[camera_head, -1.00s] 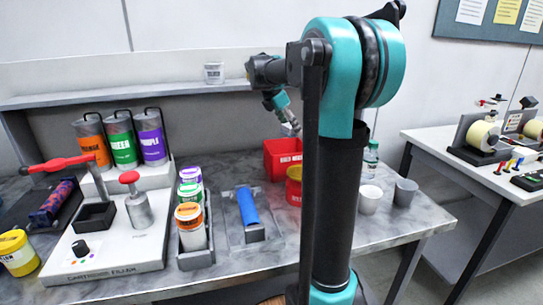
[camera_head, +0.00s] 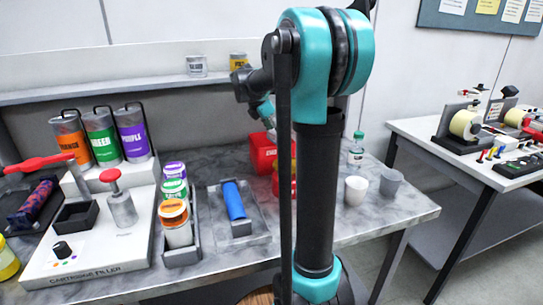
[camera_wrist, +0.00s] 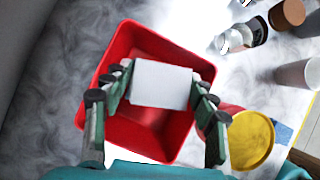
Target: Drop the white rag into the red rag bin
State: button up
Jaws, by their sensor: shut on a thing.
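The white rag (camera_wrist: 161,84) is a flat, pale block held between the fingers of my gripper (camera_wrist: 161,73) in the wrist view. My gripper is shut on it, with fingers on its left and right sides. The open red bin (camera_wrist: 145,124) lies below the rag in that view, and the rag covers part of its opening. The red bin also shows in the head view (camera_head: 261,150) on the bench, partly behind my arm. My gripper and the rag are hidden there.
A red can with a yellow top (camera_wrist: 251,139) stands close beside the bin. A clear bottle (camera_head: 356,150), a white cup (camera_head: 357,190) and a grey cup (camera_head: 390,181) stand to the right on the bench. A blue roll in a tray (camera_head: 234,201) lies to the left.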

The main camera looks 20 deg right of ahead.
jog(key=o, duration=1.2)
jog(key=v, duration=1.2)
